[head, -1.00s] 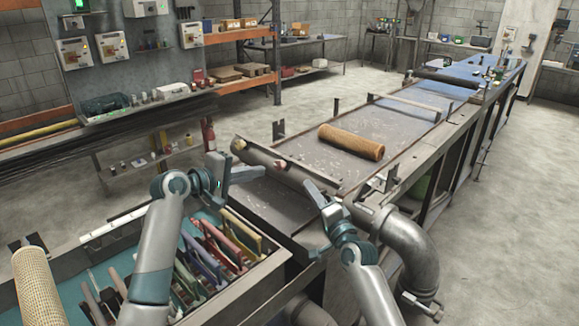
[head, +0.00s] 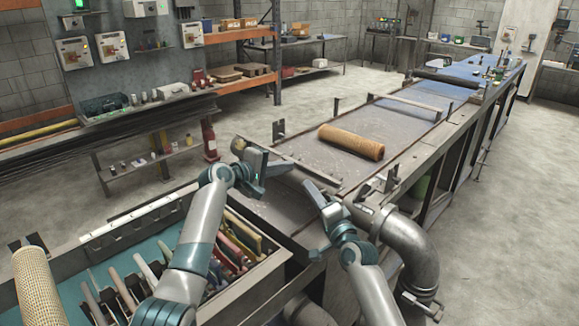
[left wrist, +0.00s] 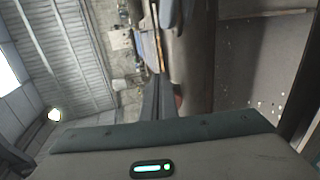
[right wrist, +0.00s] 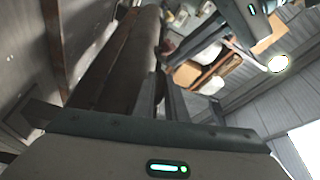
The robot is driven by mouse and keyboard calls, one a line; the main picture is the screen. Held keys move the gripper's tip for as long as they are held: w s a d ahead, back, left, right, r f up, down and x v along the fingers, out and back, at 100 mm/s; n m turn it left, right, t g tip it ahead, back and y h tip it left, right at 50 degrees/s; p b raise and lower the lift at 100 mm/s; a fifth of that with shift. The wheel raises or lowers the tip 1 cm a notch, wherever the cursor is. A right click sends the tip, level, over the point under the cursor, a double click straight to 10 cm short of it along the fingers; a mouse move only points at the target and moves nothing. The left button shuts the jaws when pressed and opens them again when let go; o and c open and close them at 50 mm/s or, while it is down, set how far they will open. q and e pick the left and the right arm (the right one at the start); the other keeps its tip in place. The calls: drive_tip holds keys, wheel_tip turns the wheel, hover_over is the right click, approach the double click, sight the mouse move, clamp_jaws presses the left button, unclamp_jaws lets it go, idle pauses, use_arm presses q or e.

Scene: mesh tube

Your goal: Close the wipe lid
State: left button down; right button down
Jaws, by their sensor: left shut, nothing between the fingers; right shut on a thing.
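I cannot pick out the wipe lid for certain. A dark tube shows in the left wrist view (left wrist: 187,60) and right wrist view (right wrist: 122,62); in the head view my left gripper largely covers its place at the bench's near end. A thin metal strip (head: 305,172) lies just behind. My left gripper (head: 288,167) is shut and empty, pointing right near the strip's left part. My right gripper (head: 310,184) is shut at the strip's right part, tips pointing up-left; what it holds is too small to tell.
An orange-brown roll (head: 350,142) lies on the long bench (head: 385,125). A thick pipe elbow (head: 405,240) stands right of my right arm. A tray with coloured-handled tools (head: 232,250) and a pale mesh tube (head: 38,285) are at the lower left. The floor at right is clear.

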use_arm(q)
drive_tip(key=shift+x, duration=1.15)
use_arm(e)
drive_tip(key=shift+d, duration=0.1)
